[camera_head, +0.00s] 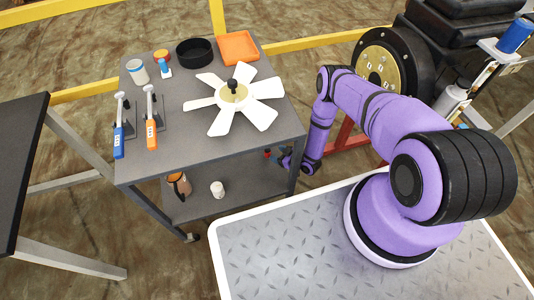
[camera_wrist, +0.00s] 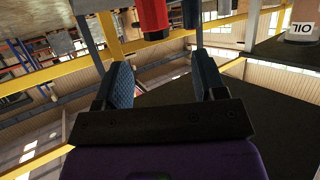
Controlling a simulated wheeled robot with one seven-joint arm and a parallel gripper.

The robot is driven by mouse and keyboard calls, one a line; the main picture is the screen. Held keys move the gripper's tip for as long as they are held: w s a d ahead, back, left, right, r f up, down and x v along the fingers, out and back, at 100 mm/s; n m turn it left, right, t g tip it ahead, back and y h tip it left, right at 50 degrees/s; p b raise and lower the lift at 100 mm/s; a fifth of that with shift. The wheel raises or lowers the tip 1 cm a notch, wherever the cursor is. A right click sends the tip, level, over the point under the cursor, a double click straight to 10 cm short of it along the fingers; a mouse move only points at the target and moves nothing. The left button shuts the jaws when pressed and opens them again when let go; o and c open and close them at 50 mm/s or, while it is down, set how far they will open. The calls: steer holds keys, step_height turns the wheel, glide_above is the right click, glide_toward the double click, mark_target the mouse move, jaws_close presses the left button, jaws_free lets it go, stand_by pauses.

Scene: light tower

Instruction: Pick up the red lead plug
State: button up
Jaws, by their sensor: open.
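The red lead plug (camera_wrist: 153,18) shows at the top edge of the wrist view, beyond my fingertips and a little left of the middle. Its upper part is cut off by the frame. A small red spot, likely the same plug (camera_head: 267,154), shows under the cart's top near its right front leg in the head view. My gripper (camera_wrist: 163,78) is open, its two blue-padded fingers apart with nothing between them. In the head view my gripper (camera_head: 284,156) is low beside the cart's right leg, partly hidden by it. I cannot judge the exact gap to the plug.
A black plug-like piece (camera_wrist: 190,13) hangs close to the right of the red one. The grey cart (camera_head: 190,119) holds a white fan (camera_head: 262,112), an orange tray (camera_head: 238,47), a black bowl (camera_head: 194,52) and tools. Its leg stands close to my gripper.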

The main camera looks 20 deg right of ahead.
mark_target(268, 150)
steer(key=shift+x, duration=3.2)
steer(key=shift+w+d, duration=0.15)
steer(key=shift+d, duration=0.05)
steer(key=c, duration=1)
